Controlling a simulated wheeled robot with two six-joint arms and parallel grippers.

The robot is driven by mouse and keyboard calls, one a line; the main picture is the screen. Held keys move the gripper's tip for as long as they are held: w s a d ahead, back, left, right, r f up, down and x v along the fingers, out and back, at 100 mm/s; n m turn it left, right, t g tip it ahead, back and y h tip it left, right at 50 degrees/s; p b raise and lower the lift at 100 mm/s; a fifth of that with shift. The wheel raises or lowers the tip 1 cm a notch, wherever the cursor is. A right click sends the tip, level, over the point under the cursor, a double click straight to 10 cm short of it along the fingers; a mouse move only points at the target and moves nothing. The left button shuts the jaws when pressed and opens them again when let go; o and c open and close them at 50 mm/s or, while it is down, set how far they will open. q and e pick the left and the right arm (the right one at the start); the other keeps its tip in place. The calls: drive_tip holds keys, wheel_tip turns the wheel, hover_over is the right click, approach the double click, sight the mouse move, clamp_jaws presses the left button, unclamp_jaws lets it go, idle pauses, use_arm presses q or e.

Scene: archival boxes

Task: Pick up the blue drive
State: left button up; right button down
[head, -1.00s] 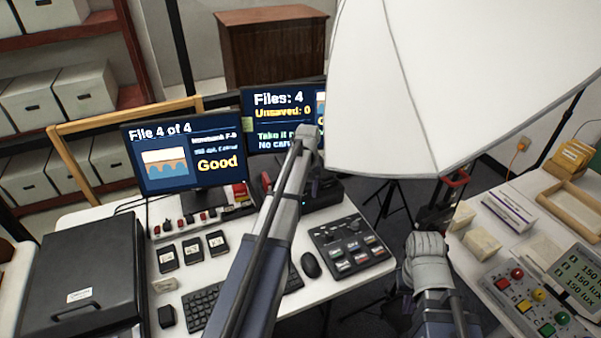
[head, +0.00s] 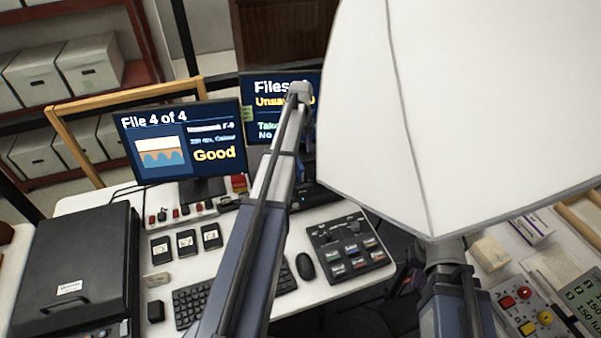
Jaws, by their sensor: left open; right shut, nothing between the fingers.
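I cannot make out a blue drive in the head view. Small red and dark items (head: 239,183) stand at the back of the white desk (head: 215,268), beside the monitor's foot, too small to tell apart. My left arm reaches up across the middle; its gripper does not show clearly and seems hidden behind the arm. My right arm rises at the lower right and passes behind a large white panel (head: 470,110), which hides its gripper.
Two monitors (head: 182,143) stand at the back; the nearer reads "File 4 of 4" and "Good". A black case (head: 75,265), three dark labelled cards (head: 186,243), a keyboard (head: 190,300), a mouse (head: 305,266) and a button console (head: 348,247) occupy the desk. A control box (head: 525,308) is at right.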

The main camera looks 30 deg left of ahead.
sight(299, 163)
use_arm(q)
wheel_tip(299, 163, down, 3)
drive_tip(key=shift+w+r+b, duration=0.15)
drive_tip(key=shift+r+b, duration=0.05)
drive_tip(key=shift+b, duration=0.7)
drive_tip(key=f+b, duration=0.2)
drive_tip(key=s+f+b, duration=0.1)
drive_tip(key=f+b, duration=0.1)
drive_tip(key=shift+a+f, duration=0.1)
drive_tip(key=shift+f+b, duration=0.5)
drive_tip(key=shift+b, duration=0.1)
drive_tip(key=shift+r, duration=0.15)
drive_tip(key=shift+c, duration=0.3)
clamp_jaws()
